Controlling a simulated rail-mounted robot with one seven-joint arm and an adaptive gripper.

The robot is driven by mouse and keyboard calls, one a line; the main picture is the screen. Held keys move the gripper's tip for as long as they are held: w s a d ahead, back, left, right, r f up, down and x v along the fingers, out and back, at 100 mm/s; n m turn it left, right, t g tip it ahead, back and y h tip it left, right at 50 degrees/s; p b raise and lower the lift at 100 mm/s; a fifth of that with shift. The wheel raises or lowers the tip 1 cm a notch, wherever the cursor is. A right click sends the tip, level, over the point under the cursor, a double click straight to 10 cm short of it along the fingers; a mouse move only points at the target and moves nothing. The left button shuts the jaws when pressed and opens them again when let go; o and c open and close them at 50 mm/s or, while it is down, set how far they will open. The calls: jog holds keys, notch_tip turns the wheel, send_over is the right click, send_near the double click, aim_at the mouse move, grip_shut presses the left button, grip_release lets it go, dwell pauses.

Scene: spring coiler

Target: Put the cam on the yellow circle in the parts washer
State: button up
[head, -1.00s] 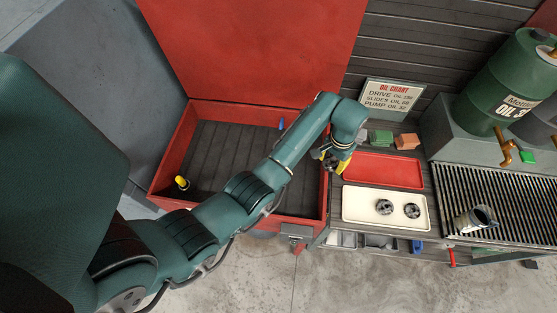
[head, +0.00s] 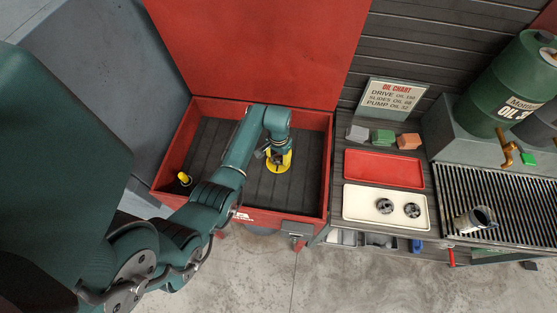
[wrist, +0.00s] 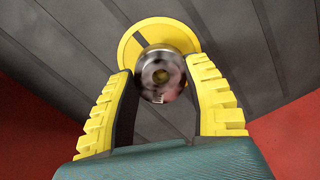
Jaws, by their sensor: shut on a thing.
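My gripper (head: 277,157) is inside the red parts washer (head: 182,140), over its dark slatted floor. In the wrist view its yellow fingers (wrist: 161,68) are shut on the cam (wrist: 162,76), a round, dark metal part with a central hole. The yellow circle (wrist: 165,30) lies on the floor behind the cam, which covers its near part. In the head view the yellow circle (head: 287,166) shows around the gripper, and the cam is mostly hidden. I cannot tell whether the cam touches the circle.
The washer's lid (head: 255,50) stands open behind. A yellow-tipped item (head: 184,179) is in the washer's left front corner. To the right are a bare red tray (head: 384,168) and a cream tray (head: 370,218) with two round metal parts. The washer floor right of my gripper is clear.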

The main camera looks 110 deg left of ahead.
notch_tip(320, 180, down, 2)
jog(key=shift+f, duration=0.15)
jog(key=o, duration=1.2)
notch_tip(320, 180, up, 12)
jog(key=shift+r+p, duration=0.15)
jog(key=shift+p, duration=1.05)
jog(key=shift+w, duration=0.1)
